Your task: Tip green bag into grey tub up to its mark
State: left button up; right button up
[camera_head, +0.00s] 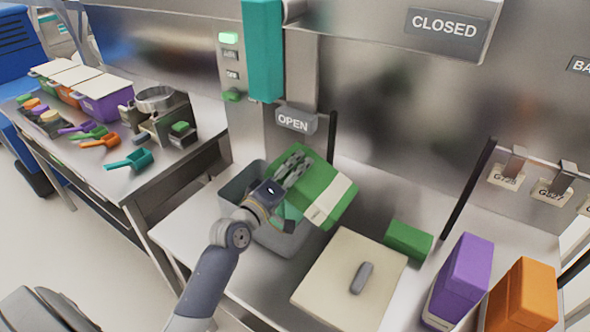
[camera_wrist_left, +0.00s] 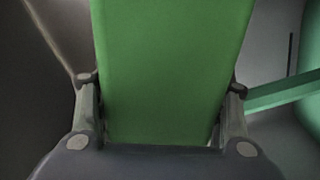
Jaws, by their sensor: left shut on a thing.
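The green bag (camera_head: 322,187) with a cream label is held tilted over the right side of the grey tub (camera_head: 240,183) in the head view. My left gripper (camera_head: 284,183) is shut on the bag, whose green face (camera_wrist_left: 172,75) fills the space between the fingers in the left wrist view. The tub stands on the metal counter below the OPEN sign. Its inside is largely hidden by my arm and the bag, so I cannot see the mark or the fill level. My right gripper is not in view.
A cream lid (camera_head: 349,282) with a grey handle lies right of the tub. A small green block (camera_head: 408,241), a purple bag (camera_head: 461,276) and an orange bag (camera_head: 524,299) stand farther right. A side table (camera_head: 110,175) at left holds bins, coloured scoops and a scale.

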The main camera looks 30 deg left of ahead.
pick_arm(q)
jog(key=shift+f+n+b, duration=0.3)
jog(key=shift+f+n, duration=0.6)
jog(key=shift+a+f+n+b, duration=0.15)
jog(key=shift+f+n+b, duration=0.55)
jog(key=shift+f+n, duration=0.65)
dwell(0.3)
jog(key=shift+r+m+p, duration=0.45)
jog(key=shift+r+m, duration=0.05)
jog(key=shift+m, duration=0.35)
jog(key=shift+r+m, duration=0.2)
jog(key=shift+m, duration=0.2)
jog(key=shift+f, duration=0.15)
